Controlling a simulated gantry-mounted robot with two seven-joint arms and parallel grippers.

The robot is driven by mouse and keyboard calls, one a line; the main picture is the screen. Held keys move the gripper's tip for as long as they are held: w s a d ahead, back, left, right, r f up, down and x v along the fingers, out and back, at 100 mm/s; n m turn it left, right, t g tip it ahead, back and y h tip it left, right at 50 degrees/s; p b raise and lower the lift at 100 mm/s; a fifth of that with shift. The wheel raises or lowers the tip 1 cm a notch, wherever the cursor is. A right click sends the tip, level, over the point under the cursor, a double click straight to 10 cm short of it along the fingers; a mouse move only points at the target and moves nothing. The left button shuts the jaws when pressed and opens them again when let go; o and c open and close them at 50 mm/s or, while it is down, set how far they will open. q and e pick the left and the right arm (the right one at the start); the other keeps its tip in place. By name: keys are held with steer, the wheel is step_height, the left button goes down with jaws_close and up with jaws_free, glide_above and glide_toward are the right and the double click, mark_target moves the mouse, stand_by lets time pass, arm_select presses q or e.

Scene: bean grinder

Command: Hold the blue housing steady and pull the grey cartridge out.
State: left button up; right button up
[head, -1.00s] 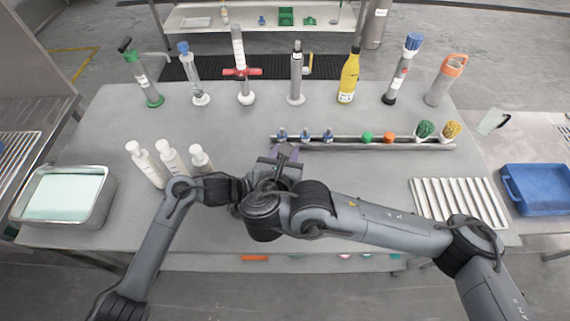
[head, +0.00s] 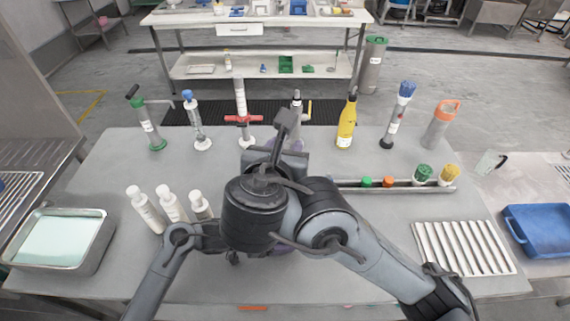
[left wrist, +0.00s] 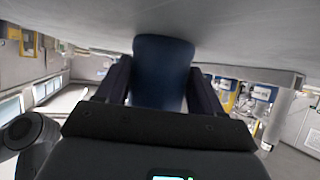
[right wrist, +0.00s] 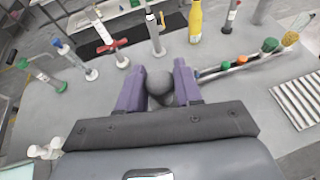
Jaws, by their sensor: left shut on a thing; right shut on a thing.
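The blue housing (left wrist: 163,62) shows dark blue in the left wrist view, close to the grey table surface. My left gripper (left wrist: 158,82) is shut on it, one finger on each side. The grey cartridge (right wrist: 159,86) shows as a rounded grey end in the right wrist view. My right gripper (right wrist: 160,92) is shut on it between purple fingers. In the head view my right gripper (head: 292,146) is mostly covered by its own wrist, with a little purple showing. The housing, the cartridge and my left gripper are hidden there; I cannot tell how the two parts sit together.
Several tools and bottles, among them a yellow bottle (head: 347,124), stand along the table's back edge. White bottles (head: 171,204) and a metal tray (head: 98,252) are at left. A rail (head: 400,189) and a ribbed rack (head: 464,248) are at right. The table between them is fairly clear.

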steer(key=shift+r, duration=0.65)
arm_select(q)
steer(key=o, duration=0.9)
steer(key=shift+a, duration=0.1)
